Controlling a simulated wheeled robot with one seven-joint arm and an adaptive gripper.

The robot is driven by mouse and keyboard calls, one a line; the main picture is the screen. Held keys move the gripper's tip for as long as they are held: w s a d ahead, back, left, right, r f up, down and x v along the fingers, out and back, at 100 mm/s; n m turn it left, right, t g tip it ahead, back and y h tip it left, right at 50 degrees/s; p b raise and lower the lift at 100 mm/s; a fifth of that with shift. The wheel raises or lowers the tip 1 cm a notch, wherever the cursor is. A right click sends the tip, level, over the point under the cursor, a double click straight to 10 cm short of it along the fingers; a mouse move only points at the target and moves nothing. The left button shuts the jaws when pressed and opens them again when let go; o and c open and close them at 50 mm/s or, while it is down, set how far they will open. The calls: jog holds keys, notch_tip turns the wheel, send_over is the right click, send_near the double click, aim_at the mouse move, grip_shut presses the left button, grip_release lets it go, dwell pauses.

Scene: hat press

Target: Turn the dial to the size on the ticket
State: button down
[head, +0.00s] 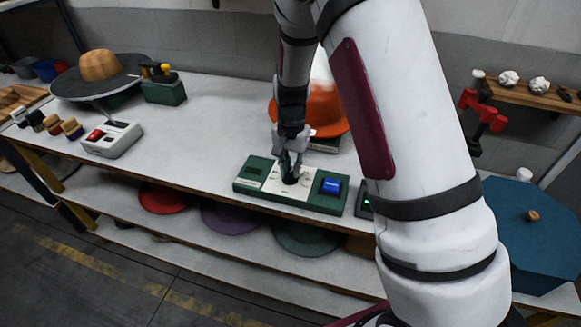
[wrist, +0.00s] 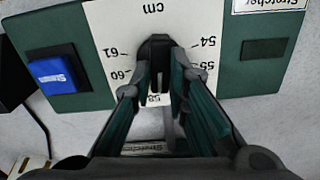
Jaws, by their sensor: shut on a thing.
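A green box with a white scale plate (head: 280,182) lies on the bench. In the wrist view the scale (wrist: 112,20) appears upside down, marked "cm", with 61 and 60 on the left, 55 and 54 on the right, and a partly hidden number at the bottom. The black dial knob (wrist: 155,46) stands in the middle of the plate. My gripper (head: 290,177) points down over it, its fingers (wrist: 161,80) closed on the knob's sides. The knob's pointer is hidden. I cannot make out a ticket with a readable size.
A blue button (wrist: 58,74) is on the same box. An orange hat (head: 322,112) stands behind it. A grey device with a red button (head: 112,138) and a wide-brimmed hat (head: 100,66) are to the left. Bare bench lies between. Coloured hats (head: 165,198) sit on the lower shelf.

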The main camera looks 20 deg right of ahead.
aim_at(291, 171)
jog(key=m, duration=0.4)
jog(key=shift+m, duration=0.3)
jog(key=shift+s+m+p, duration=0.15)
jog(key=shift+m+p, duration=0.3)
jog(key=shift+m, duration=1.05)
jog(key=c, duration=1.6)
grip_release()
jog(key=shift+o, duration=0.2)
notch_tip(291, 171, up, 12)
